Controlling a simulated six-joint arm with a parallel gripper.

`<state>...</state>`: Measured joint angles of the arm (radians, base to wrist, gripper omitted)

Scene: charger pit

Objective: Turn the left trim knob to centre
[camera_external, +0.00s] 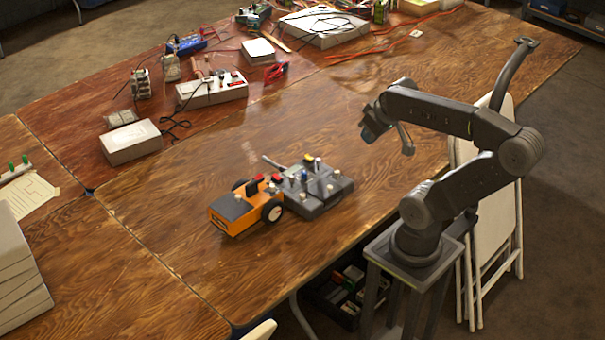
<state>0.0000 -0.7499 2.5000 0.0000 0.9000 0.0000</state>
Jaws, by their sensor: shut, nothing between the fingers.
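A dark grey control box (318,203) sits on the wooden table, in front of and left of my arm. Its top carries several small knobs and levers, some pale, one with a blue part and one red. They are too small to tell which is the left trim knob or which way it points. My gripper (371,130) hangs in the air above the table, up and to the right of the box, apart from it. It is shut and empty. Its fingertips show only small and partly edge-on.
An orange wheeled vehicle (236,212) stands against the box's left side. A pale box (130,142), a white power strip (212,90) and loose cables lie farther back. The table's front and right parts are bare. A folding chair (497,190) stands behind my arm.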

